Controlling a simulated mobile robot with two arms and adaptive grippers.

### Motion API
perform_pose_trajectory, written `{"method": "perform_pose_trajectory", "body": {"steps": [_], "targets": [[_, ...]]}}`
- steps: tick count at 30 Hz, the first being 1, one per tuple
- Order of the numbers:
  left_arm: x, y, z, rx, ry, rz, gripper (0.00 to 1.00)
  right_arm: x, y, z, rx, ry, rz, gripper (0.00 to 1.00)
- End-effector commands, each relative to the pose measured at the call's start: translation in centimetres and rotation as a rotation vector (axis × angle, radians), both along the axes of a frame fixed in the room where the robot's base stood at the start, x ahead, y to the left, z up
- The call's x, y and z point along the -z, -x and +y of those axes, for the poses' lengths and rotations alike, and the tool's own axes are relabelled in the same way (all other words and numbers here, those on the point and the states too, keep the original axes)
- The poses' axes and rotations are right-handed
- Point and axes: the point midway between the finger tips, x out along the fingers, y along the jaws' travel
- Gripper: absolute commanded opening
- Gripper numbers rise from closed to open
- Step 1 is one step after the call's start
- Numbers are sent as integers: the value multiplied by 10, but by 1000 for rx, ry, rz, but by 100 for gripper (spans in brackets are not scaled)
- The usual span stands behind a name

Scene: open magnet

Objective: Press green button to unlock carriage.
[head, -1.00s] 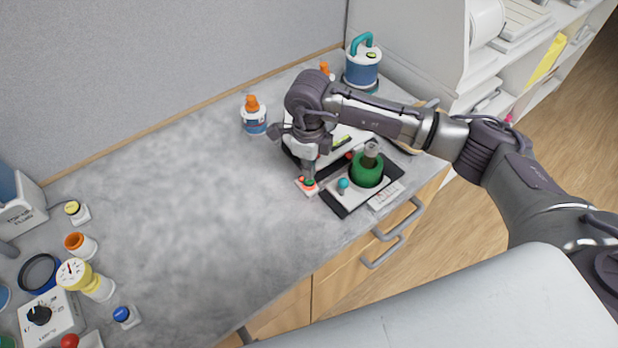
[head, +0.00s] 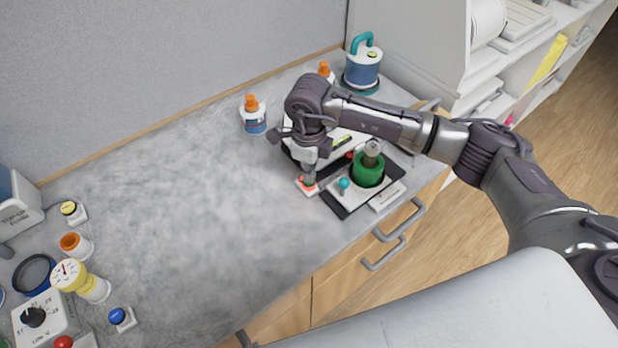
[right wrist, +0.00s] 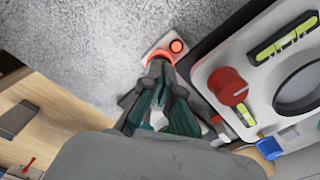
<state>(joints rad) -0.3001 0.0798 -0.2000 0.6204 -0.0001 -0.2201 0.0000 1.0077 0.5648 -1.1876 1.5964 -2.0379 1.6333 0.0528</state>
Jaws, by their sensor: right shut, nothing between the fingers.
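A small white button box (head: 306,187) lies on the grey worktop, left of the instrument with the green cylinder (head: 368,170). In the right wrist view a red-orange button (right wrist: 176,46) shows on the box, with an orange ring (right wrist: 160,56) at my fingertips. My right gripper (head: 309,179) points down at the box with its fingers together and empty. In the right wrist view its fingertips (right wrist: 158,68) cover part of the box. A green button cannot be made out clearly there; contact cannot be told. My left gripper is out of view.
The instrument's black base (head: 344,208) is close right of the button box, with a teal knob (head: 344,183). A bottle with an orange cap (head: 254,117) and a blue canister (head: 362,68) stand behind. The worktop's middle (head: 190,190) is clear.

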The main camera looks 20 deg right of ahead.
Motion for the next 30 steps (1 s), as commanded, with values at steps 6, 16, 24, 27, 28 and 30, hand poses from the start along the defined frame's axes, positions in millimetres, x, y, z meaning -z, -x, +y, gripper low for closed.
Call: {"method": "perform_pose_trajectory", "body": {"steps": [6, 16, 24, 27, 28, 30], "targets": [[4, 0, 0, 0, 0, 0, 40, 4, 0, 0, 0, 0, 0, 0], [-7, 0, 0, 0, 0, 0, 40, -14, 0, 0, 0, 1, 1, 0], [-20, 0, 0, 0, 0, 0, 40, -42, 0, 0, 0, 0, -1, 0], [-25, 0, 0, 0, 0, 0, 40, -52, 0, 0, 0, 0, 0, 0], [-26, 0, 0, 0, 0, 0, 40, -55, 0, 0, 0, 0, 0, 0], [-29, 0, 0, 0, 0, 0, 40, -62, 0, 0, 0, 0, -1, 0]]}}
